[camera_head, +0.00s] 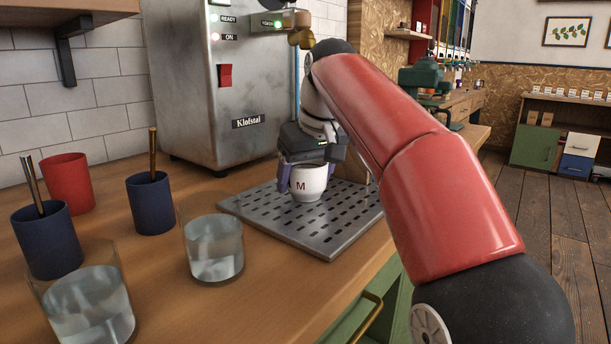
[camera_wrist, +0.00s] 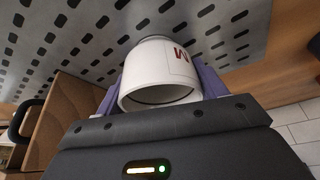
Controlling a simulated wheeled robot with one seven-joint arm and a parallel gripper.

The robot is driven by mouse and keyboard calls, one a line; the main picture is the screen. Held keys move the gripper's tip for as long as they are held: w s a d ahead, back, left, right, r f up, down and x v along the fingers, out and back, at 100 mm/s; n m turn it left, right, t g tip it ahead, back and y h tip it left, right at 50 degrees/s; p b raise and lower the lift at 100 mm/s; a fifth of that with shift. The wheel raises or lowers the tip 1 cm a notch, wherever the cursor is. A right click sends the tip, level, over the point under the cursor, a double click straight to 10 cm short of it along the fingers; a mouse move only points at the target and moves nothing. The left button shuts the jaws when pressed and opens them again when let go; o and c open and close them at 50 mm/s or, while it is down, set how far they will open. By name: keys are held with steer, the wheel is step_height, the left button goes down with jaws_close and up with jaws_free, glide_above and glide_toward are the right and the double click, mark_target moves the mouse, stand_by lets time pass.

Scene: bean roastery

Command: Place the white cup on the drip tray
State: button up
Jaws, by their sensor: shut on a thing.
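The white cup (camera_head: 309,184) bears a letter M and is held upright at the drip tray. My gripper (camera_head: 309,176) comes from above, with a purple finger on each side of the cup, shut on it. In the wrist view, the cup (camera_wrist: 160,75) sits between the two fingers, its open mouth toward my gripper (camera_wrist: 160,88). The drip tray (camera_head: 330,238) is a grey metal plate with dark slots on the wooden counter. It also shows behind the cup in the wrist view (camera_wrist: 60,25). I cannot tell whether the cup's base touches the tray.
The Klofstal machine (camera_head: 220,90) stands behind the tray. Glasses of water (camera_head: 213,250) (camera_head: 90,305), dark blue cups with sticks (camera_head: 151,205) (camera_head: 48,240) and a red cup (camera_head: 68,183) stand on the left of the counter. The tray's front part is bare.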

steer(key=o, duration=1.1)
steer(key=shift+f, duration=0.1)
steer(key=p+v, duration=0.2)
steer(key=v, duration=1)
steer(key=shift+s, duration=0.1)
